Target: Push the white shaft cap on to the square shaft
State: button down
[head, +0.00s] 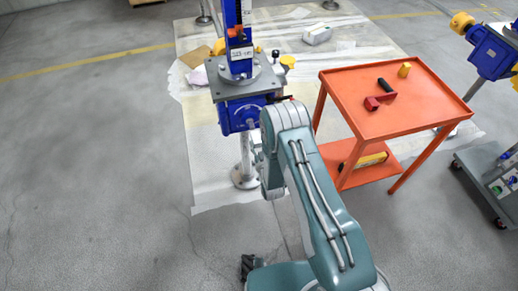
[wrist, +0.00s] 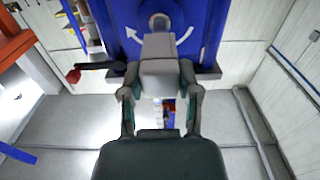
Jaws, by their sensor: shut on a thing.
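The blue screw jack (head: 230,119) stands on a post in the head view. Its blue face with a white curved arrow (wrist: 186,34) fills the top of the wrist view. My gripper (wrist: 161,92) is shut on the white shaft cap (wrist: 162,76), a pale blocky piece with a narrower front end. The cap points at the round grey fitting (wrist: 159,19) on the jack face and overlaps it in view. The square shaft is hidden behind the cap, and I cannot tell how far the cap is over it. In the head view my arm largely hides the gripper and cap.
A black lever with a red end (wrist: 74,76) sticks out left of the cap in the wrist view. An orange cart (head: 345,98) stands right of the jack, with a red and black tool (head: 380,101) on top. Open floor lies to the left.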

aim_at(254, 133)
jog(key=shift+w+a, duration=0.1)
jog(key=shift+w, duration=0.3)
jog(key=shift+r, duration=0.1)
dwell(0.4)
jog(key=shift+x, duration=2.45)
dwell(0.8)
jog(key=shift+c, duration=1.2)
grip_release()
jog(key=v, duration=1.2)
